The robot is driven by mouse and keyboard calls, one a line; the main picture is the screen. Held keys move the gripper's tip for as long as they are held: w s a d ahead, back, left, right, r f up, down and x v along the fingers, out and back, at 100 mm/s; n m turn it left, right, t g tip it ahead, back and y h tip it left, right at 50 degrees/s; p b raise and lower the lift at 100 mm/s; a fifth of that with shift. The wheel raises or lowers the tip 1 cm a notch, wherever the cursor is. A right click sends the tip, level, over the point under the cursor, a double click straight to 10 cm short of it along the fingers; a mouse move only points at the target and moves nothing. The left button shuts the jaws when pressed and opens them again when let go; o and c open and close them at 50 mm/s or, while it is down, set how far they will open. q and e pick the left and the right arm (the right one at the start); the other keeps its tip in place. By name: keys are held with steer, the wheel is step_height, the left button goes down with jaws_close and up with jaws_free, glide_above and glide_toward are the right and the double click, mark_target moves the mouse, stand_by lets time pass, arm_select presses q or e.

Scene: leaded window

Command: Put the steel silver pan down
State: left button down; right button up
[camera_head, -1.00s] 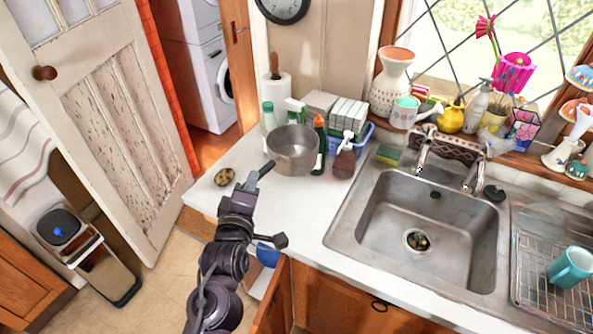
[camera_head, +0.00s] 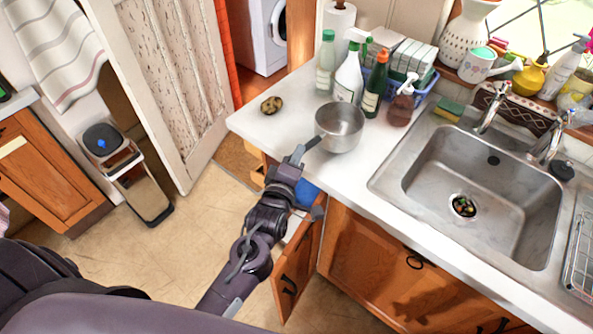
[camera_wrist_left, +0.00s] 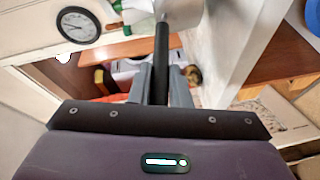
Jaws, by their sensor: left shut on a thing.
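The steel silver pan (camera_head: 341,128) is at the front edge of the white counter in the head view, upright with its opening facing up. Its dark handle points toward my left gripper (camera_head: 299,153). My left gripper is shut on the handle. In the left wrist view the handle (camera_wrist_left: 161,62) runs between the two fingers of my left gripper (camera_wrist_left: 160,84), and part of the pan (camera_wrist_left: 180,12) shows at the top. I cannot tell whether the pan's base touches the counter. My right gripper is not in view.
A potato-like item (camera_head: 271,105) lies on the counter left of the pan. Behind the pan stand a green-capped bottle (camera_head: 326,62), a white bottle (camera_head: 349,75), an orange-capped bottle (camera_head: 375,85) and a brown soap dispenser (camera_head: 401,103). The sink (camera_head: 480,190) is to the right. A cupboard door (camera_head: 299,264) hangs open below.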

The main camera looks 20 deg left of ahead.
arm_select(q)
step_height(320, 180, down, 3)
steer(key=shift+w+f+b, duration=0.1)
steer(key=shift+f+b, duration=0.1)
steer(key=shift+b, duration=1)
steer(key=shift+f, duration=0.1)
steer(key=c, duration=1.8)
jaws_free()
steer(key=shift+f, duration=0.15)
steer(key=o, duration=0.4)
steer(key=shift+o, duration=0.2)
